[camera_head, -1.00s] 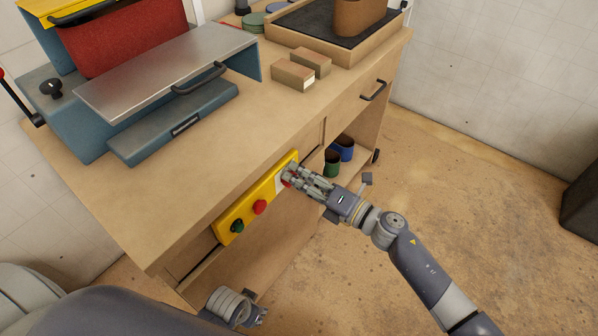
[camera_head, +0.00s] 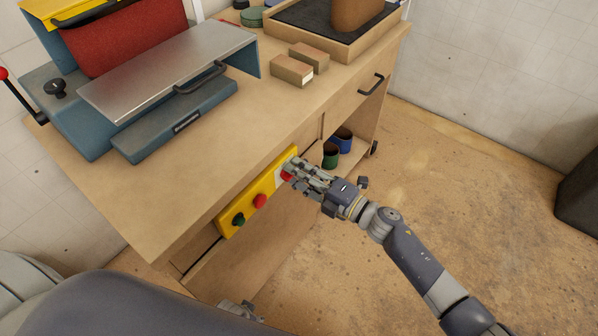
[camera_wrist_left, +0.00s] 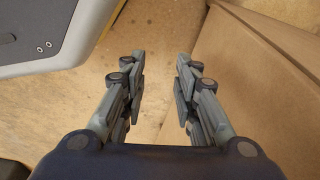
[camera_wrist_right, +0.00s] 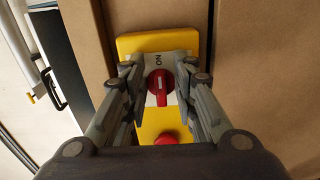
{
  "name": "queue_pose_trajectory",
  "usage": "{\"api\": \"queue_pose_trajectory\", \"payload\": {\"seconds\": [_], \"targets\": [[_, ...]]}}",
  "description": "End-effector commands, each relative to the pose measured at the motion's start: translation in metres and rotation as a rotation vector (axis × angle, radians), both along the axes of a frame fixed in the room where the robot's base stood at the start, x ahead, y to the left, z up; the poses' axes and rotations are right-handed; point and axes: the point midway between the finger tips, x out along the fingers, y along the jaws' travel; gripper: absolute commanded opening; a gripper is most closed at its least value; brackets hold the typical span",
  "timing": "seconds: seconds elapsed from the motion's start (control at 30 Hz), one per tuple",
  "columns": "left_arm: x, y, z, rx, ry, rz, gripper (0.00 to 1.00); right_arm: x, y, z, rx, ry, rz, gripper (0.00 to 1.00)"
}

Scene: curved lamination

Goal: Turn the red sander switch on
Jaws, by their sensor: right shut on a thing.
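The red sander switch (camera_wrist_right: 160,84) is a round rotary knob on a white plate marked "ON", at the far end of the yellow control panel (camera_head: 232,217) on the bench front. My right gripper (camera_wrist_right: 160,74) is shut on the switch, one finger at each side of the knob. In the head view the right gripper (camera_head: 290,171) hides most of the knob, with a little red showing. My left gripper (camera_wrist_left: 158,70) is open and empty, low beside the bench; in the head view only a bit of it shows at the bottom edge.
A red button (camera_head: 260,201) and a green button (camera_head: 238,220) sit on the same panel. The blue sander (camera_head: 175,120) and wooden blocks (camera_head: 292,69) are on the bench top (camera_head: 160,205).

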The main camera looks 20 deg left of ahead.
Motion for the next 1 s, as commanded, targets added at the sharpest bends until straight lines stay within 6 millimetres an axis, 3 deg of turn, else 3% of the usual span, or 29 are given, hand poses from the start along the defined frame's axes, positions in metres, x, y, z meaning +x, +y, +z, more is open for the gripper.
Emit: {"api": "queue_pose_trajectory", "payload": {"seconds": [0.27, 0.3, 0.67, 0.87, 1.0], "targets": [[0.0, 0.0, 0.0, 0.0, 0.0, 0.0, 0.28, 0.001, -0.001, 0.0, 0.0, 0.002, -0.002, 0.02], [0.0, 0.0, 0.0, 0.0, 0.0, 0.0, 0.28, 0.001, -0.001, 0.0, 0.0, 0.002, -0.002, 0.3], [0.001, -0.001, 0.0, -0.001, 0.0, 0.001, 0.28, 0.0, -0.003, -0.001, -0.001, 0.001, -0.001, 0.3], [0.0, 0.0, 0.0, -0.001, 0.0, 0.001, 0.28, -0.009, -0.026, -0.002, -0.003, 0.002, -0.002, 0.3], [0.0, 0.0, 0.0, 0.0, 0.0, 0.001, 0.28, -0.019, -0.053, -0.002, -0.002, 0.003, -0.002, 0.3]]}}
